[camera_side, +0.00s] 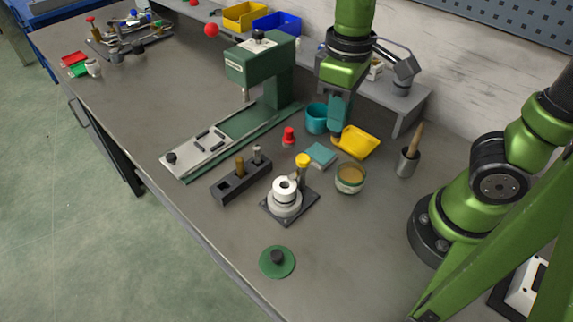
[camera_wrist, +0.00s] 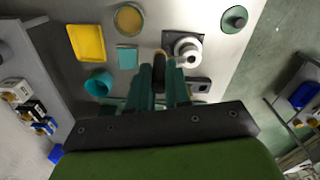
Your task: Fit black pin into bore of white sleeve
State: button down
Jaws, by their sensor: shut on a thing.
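The white sleeve (camera_side: 284,187) stands upright on a dark square base plate, with its dark bore opening facing up. It also shows in the wrist view (camera_wrist: 188,49), just beyond the fingertips and to the right. My gripper (camera_side: 337,128) is above the bench, behind and to the right of the sleeve. In the wrist view my gripper (camera_wrist: 159,75) is shut on the black pin (camera_wrist: 159,62), whose dark end shows between the fingers. The pin is apart from the sleeve. In the side view the pin is hard to make out.
A yellow-topped post (camera_side: 303,160) stands beside the sleeve. A dark block (camera_side: 226,192) holds upright pins to the left. A teal cup (camera_side: 316,118), yellow tray (camera_side: 361,143), teal pad (camera_side: 321,155) and round jar (camera_side: 350,179) are nearby. A green press (camera_side: 262,72) stands behind left.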

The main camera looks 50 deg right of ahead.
jog(key=s+f, duration=0.4)
jog(key=s, duration=0.4)
send_over(285, 194)
jog(key=w+d, duration=0.2)
jog(key=shift+m, duration=0.3)
jog(key=shift+s+a+f, duration=0.1)
jog(key=shift+f, duration=1.2)
jog(key=shift+s+a+f, duration=0.1)
jog(key=shift+f, duration=1.2)
jog(key=shift+f, duration=0.55)
jog(key=c, duration=1.1)
grip_release()
jog(key=shift+o, duration=0.2)
